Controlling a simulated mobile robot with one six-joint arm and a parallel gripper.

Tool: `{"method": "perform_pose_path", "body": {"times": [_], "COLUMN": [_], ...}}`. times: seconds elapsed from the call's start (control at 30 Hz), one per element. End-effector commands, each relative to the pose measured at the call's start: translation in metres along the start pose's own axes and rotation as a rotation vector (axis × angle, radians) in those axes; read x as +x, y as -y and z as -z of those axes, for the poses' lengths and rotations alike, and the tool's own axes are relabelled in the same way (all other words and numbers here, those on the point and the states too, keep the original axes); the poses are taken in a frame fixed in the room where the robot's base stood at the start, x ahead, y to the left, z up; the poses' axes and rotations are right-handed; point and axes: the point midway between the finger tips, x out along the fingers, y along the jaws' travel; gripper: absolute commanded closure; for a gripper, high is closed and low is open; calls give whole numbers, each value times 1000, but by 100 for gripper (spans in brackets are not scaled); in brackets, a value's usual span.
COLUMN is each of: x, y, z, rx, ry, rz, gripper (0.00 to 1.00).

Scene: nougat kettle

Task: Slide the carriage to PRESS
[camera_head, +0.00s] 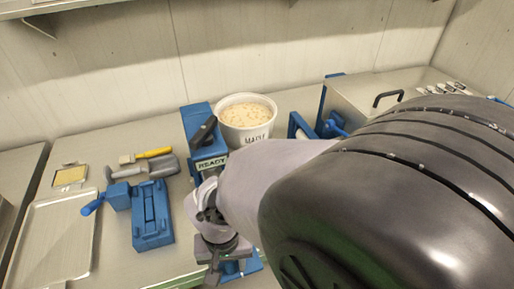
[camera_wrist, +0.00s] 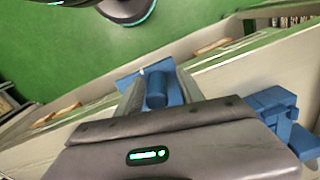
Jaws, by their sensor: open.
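My gripper (camera_wrist: 157,80) is open, its two fingers pointing away from the camera. A blue upright knob (camera_wrist: 156,97) stands between the fingers, on a flat blue part; I cannot tell whether the fingers touch it. This may be the carriage's handle. In the head view my gripper (camera_head: 222,262) is low, at the counter's front edge, over a blue part (camera_head: 250,266). A blue stand with a READY label (camera_head: 211,163) rises just behind it. No PRESS label can be read; my arm hides much of the right side.
A white tub (camera_head: 246,122) of pale nougat stands behind the stand. A blue fixture (camera_head: 152,215), a yellow-handled tool (camera_head: 154,153) and a metal tray (camera_head: 57,238) lie to the left. A metal box with a black handle (camera_head: 388,97) stands at the back right.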

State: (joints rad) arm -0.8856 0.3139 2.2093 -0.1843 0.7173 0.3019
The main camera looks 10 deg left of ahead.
Motion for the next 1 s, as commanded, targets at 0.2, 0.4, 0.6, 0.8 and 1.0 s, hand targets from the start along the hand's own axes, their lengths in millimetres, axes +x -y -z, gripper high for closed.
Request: {"method": "perform_pose_path", "body": {"times": [0.2,0.4,0.6,0.8,1.0], "x": [-30,-101,-154,-174,-174], "y": [0,0,0,0,0], "z": [1,1,0,0,0], "rx": [1,0,0,0,-1], "ry": [-3,-4,-3,0,0], "rz": [1,3,2,2,1], "gripper": [55,55,55,55,55]}}
